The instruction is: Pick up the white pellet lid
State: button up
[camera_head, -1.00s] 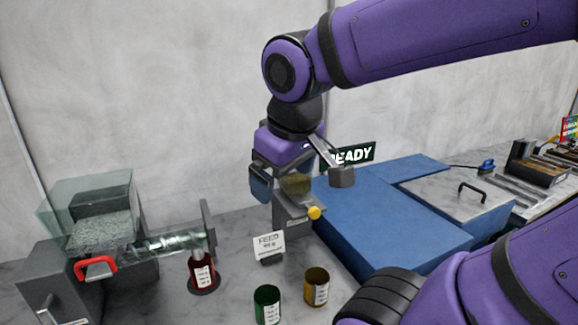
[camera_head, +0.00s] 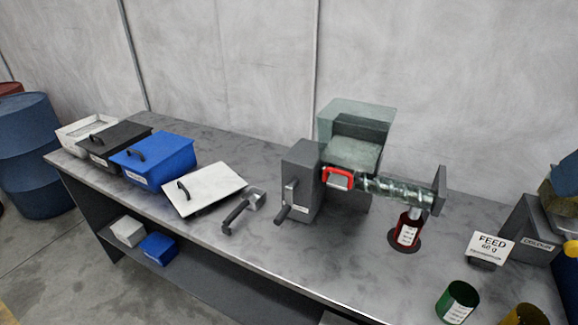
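A flat white lid (camera_head: 212,187) with a black bar handle lies on the grey bench, left of centre, to the right of the blue bin (camera_head: 160,162). It looks slightly tilted, and I cannot tell what is under it. An open white bin (camera_head: 72,143) with pale contents stands at the far left end of the bench. My gripper is not visible in the current view.
A dark bin (camera_head: 118,158) with a handled lid stands between the white and blue bins. A grey scoop-like tool (camera_head: 236,212) lies right of the lid. Further right stand the grey crank machine (camera_head: 303,180) and a red bottle (camera_head: 408,232). Blue barrels (camera_head: 33,160) stand far left.

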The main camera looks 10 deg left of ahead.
aim_at(203, 182)
jog(key=j, duration=0.45)
jog(key=i+j+u, duration=0.15)
jog(key=j, duration=0.7)
jog(key=j+u, duration=0.1)
jog(key=j, duration=0.35)
jog(key=i+j+u, duration=0.1)
jog(key=j, duration=0.3)
jog(key=i+j, duration=0.15)
jog(key=j, duration=0.3)
jog(key=i+j+u, duration=0.1)
jog(key=j, duration=0.3)
jog(key=i+j+u, duration=0.1)
jog(key=j, duration=0.35)
